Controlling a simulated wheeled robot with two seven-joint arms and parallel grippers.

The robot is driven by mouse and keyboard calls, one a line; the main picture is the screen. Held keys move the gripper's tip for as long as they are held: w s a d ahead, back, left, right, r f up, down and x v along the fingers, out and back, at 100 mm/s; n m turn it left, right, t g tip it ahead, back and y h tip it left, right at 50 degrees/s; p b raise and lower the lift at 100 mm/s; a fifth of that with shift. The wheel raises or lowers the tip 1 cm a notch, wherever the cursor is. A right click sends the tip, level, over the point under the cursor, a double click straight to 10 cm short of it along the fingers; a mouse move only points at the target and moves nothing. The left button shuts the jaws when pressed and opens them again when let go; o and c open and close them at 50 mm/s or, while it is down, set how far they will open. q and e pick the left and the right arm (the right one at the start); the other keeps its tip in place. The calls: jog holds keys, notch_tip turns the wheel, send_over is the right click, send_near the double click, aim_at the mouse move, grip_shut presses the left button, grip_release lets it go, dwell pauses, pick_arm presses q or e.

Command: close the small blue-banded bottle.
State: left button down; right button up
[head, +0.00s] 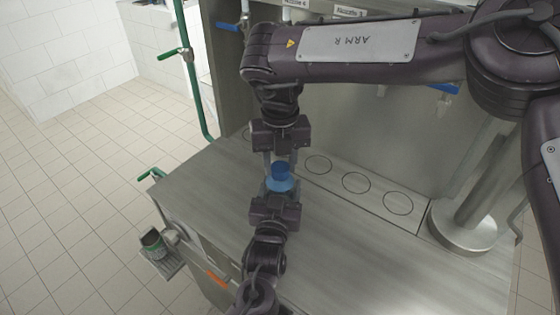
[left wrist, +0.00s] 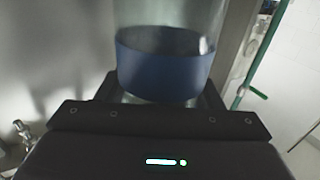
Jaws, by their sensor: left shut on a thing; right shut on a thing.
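The small blue-banded bottle (head: 281,185) is between my two grippers in the head view, above the grey counter. My left gripper (head: 278,190) comes from below and is shut on it. In the left wrist view the clear bottle (left wrist: 170,15) with its wide blue band (left wrist: 165,68) stands between the fingers. My right gripper (head: 280,163) comes from above and is shut on a darker blue cap (head: 281,169). The cap is right over the bottle's top; I cannot tell whether it touches or is seated. The bottle's neck is hidden.
The grey counter (head: 350,250) is mostly clear. Several ring marks (head: 356,183) lie on a strip at its back, below labelled nozzles. A metal column (head: 475,205) stands at the right. A green pipe (head: 193,85) and a small container (head: 153,243) are at the left.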

jog(key=o, duration=1.2)
jog(key=shift+c, duration=0.2)
jog(key=shift+r, duration=0.1)
pick_arm(q)
jog(key=shift+c, duration=1.5)
grip_release()
pick_arm(e)
notch_tip(320, 180, up, 12)
